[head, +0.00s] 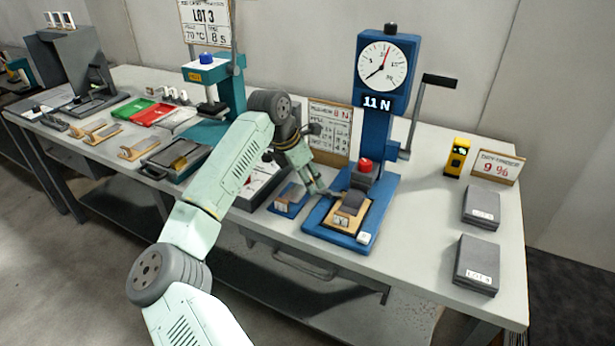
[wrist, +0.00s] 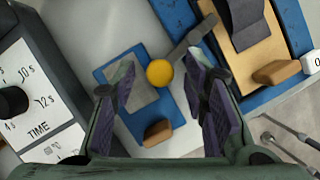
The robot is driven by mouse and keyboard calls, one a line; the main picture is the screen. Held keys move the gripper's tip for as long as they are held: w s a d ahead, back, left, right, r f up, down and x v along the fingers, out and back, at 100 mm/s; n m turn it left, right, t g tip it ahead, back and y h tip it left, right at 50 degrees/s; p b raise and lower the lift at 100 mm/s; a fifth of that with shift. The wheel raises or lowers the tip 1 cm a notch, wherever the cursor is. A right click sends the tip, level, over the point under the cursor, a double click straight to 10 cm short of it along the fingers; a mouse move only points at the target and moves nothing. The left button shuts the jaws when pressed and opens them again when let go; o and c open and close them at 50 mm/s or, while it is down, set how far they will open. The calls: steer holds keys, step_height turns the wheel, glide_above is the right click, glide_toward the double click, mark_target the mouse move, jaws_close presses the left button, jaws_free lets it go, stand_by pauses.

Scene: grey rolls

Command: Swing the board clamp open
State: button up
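The board clamp shows in the wrist view as a grey lever (wrist: 195,38) with a yellow ball knob (wrist: 159,72). The lever reaches from the knob toward a tan board (wrist: 245,62) on the blue tester base. In the head view the board (head: 345,217) lies on the blue base (head: 377,207) under a dark grey piece; my gripper hides the knob there. My gripper (head: 320,187) is low at the base's left side. In the wrist view my gripper (wrist: 161,97) is open, its purple-padded fingers on either side of the knob. Contact cannot be told.
A small blue fixture (wrist: 120,75) with a grey plate and wooden block lies below my fingers. The blue gauge column (head: 378,100) reads 11 N and carries a crank (head: 425,105) at right. A timer box (wrist: 35,90) stands at left. Grey boxes (head: 480,207) lie farther right.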

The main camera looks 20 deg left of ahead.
jaws_close()
